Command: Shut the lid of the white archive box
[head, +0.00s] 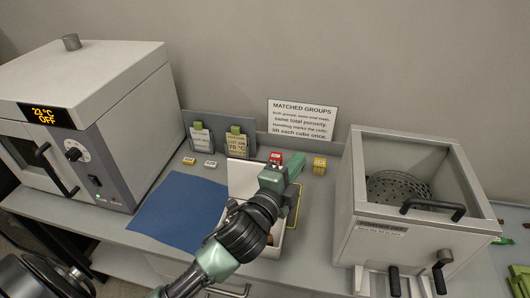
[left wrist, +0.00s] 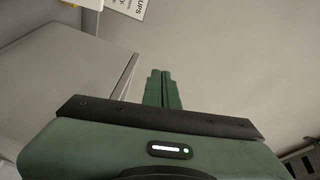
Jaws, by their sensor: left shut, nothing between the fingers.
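The white archive box (head: 272,252) stands on the bench in the middle of the head view, largely hidden behind my left arm. Its white lid (head: 242,178) stands raised at the box's back left side, so the box is open. My left gripper (head: 296,166) is shut and empty, above the box's back right part and to the right of the lid. In the left wrist view its green fingers (left wrist: 163,88) are together with nothing between them. Whether the gripper touches the box or lid cannot be told. My right gripper is not in view.
A grey oven (head: 90,110) stands at the left and an open-topped metal tank (head: 400,245) at the right. A blue mat (head: 180,212) lies left of the box. Red (head: 276,156) and yellow (head: 319,166) cubes sit behind it, near an upright sign (head: 302,119).

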